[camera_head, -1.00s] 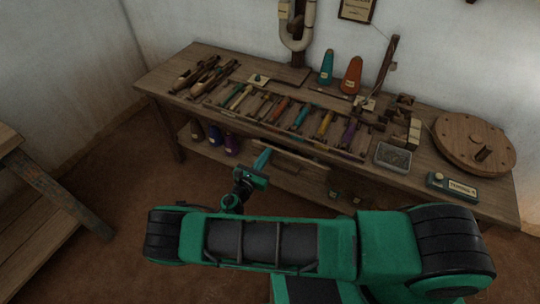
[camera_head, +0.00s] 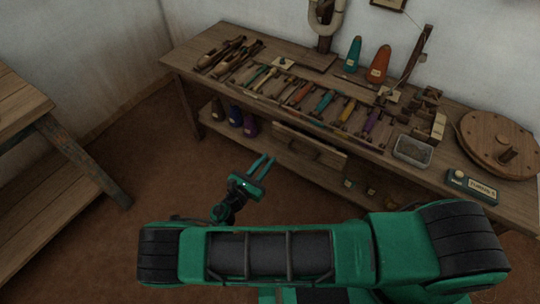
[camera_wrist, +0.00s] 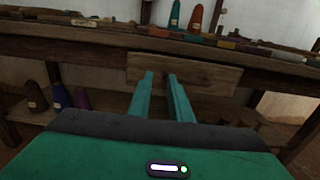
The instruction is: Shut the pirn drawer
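The pirn drawer (camera_head: 330,160) is a plain wooden front below the front edge of the long bench. A strip of its upper edge shows in the head view; how far it stands out is hard to tell. In the wrist view the drawer front (camera_wrist: 205,76) lies straight ahead, beyond my fingertips. My gripper (camera_head: 265,163) is in front of the bench, left of the drawer in the head view and apart from it. Its two green fingers also show in the wrist view (camera_wrist: 160,78), with a gap between them and nothing held.
The bench top (camera_head: 210,40) carries rows of coloured pirns, two cones, a metal tray (camera_head: 413,150) and a round wooden disc (camera_head: 497,142). Dark cones (camera_head: 235,115) stand on the lower shelf. A wooden bench (camera_head: 60,150) is at left. Floor between is clear.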

